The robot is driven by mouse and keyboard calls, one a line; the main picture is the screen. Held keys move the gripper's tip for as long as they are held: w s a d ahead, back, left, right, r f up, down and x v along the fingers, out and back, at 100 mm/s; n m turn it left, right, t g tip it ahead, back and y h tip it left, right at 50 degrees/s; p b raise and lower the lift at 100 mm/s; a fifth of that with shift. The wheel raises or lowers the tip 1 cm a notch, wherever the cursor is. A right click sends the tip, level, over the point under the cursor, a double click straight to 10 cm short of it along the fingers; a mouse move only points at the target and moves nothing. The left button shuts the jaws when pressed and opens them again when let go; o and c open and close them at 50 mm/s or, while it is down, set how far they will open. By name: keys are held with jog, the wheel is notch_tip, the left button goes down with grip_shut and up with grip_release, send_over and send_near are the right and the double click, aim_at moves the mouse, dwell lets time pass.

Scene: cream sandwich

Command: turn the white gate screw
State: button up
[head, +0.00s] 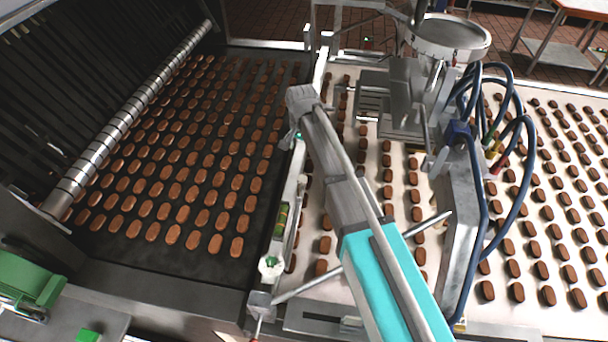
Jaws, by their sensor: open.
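The white gate screw (270,267) is a small round white knob at the near end of the narrow metal rail between the two belts. My arm reaches in from the bottom right, with a teal link and a grey forearm. My gripper (291,138) is at the far end of the arm, above the rail and well beyond the screw. It is open, small and partly hidden by the arm, and I see nothing held in it. The gripper and the screw are clearly apart.
A dark belt (85,253) with rows of brown biscuits lies left, a pale belt (420,300) with more biscuits right. A metal rod (308,283) crosses near the screw. A depositing machine with blue hoses (525,170) stands right of my arm. A roller (125,112) borders the left belt.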

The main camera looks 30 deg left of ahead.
aim_at(303, 178)
jog(key=shift+w+f, duration=0.1)
jog(key=shift+f, duration=0.15)
notch_tip(303, 178, down, 13)
jog(key=b, duration=1.3)
jog(key=shift+d+f+b, duration=0.1)
jog(key=shift+f+b, duration=0.1)
jog(key=shift+b, duration=0.2)
jog(key=shift+c, duration=0.3)
jog(key=c, duration=1.1)
